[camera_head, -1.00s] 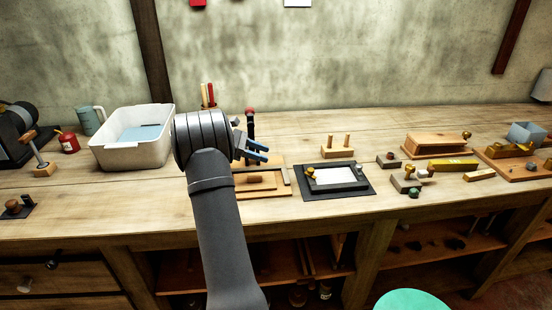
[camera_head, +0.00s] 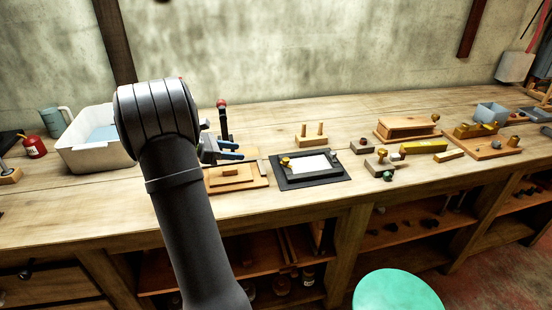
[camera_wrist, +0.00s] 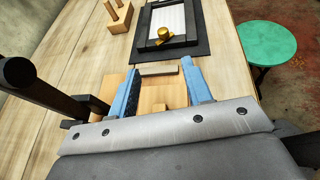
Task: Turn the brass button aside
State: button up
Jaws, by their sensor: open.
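A brass button (camera_head: 286,161) sits at the left end of a black frame (camera_head: 318,180) that holds a white sheet (camera_head: 311,165). In the wrist view the brass button (camera_wrist: 164,34) stands on the near end of the same frame, beyond my fingertips. My gripper (camera_head: 238,150) is open and empty, its blue fingers pointing right, left of the frame. In the wrist view my gripper (camera_wrist: 158,68) spreads over a wooden board with a small block between the fingertips. The button is apart from the fingers.
A black post with a dark red knob (camera_head: 222,104) stands close behind my gripper. A wooden block with two pegs (camera_head: 311,136) is behind the frame. Small blocks and knobs lie to the right. A green stool (camera_head: 398,290) stands before the bench.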

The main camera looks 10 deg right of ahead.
aim_at(284, 159)
jog(key=shift+n+t, duration=0.5)
jog(key=x, duration=0.5)
jog(key=s+x, duration=0.1)
jog(key=x, duration=0.5)
jog(key=s+f+x, duration=0.1)
jog(key=x, duration=0.5)
jog(key=shift+d, duration=0.1)
jog(key=shift+w, duration=0.1)
grip_shut()
